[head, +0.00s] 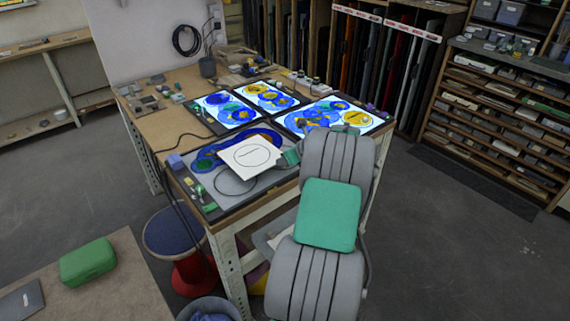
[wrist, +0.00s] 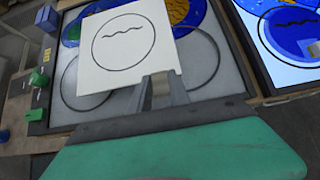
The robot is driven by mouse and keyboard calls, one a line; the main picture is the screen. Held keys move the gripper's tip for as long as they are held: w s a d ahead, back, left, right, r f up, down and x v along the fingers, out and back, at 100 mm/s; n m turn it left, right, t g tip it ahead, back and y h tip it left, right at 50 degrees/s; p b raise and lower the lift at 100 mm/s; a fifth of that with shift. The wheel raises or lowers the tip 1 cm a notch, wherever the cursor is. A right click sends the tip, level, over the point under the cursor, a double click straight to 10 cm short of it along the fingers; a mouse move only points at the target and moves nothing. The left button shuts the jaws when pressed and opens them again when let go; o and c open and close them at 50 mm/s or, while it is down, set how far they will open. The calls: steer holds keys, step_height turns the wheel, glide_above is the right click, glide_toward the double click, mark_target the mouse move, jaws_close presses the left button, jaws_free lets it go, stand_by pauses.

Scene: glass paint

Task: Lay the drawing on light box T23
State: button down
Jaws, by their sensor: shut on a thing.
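The drawing (head: 240,163) is a white sheet with a black circle and a wavy line inside it; it also fills the upper middle of the wrist view (wrist: 120,72). My gripper (head: 287,159) is shut on its near edge, and it shows in the wrist view (wrist: 161,90). The drawing is above the near grey light box (head: 228,201), which is unlit and bears circle outlines and blue glass pieces; its grey face shows in the wrist view (wrist: 215,84). I cannot tell whether the drawing touches it. No T23 label is readable. The drawing hides part of the box.
Three lit light boxes with blue and yellow glass lie behind: left (head: 224,111), back (head: 267,96) and right (head: 334,118). Small blocks (head: 197,190) line the near box's left edge. A stool (head: 176,232) stands by the wooden table (head: 165,126).

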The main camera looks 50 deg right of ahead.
steer(key=shift+s+f, duration=0.1)
steer(key=shift+f, duration=1.25)
steer(key=c, duration=1.2)
jaws_free()
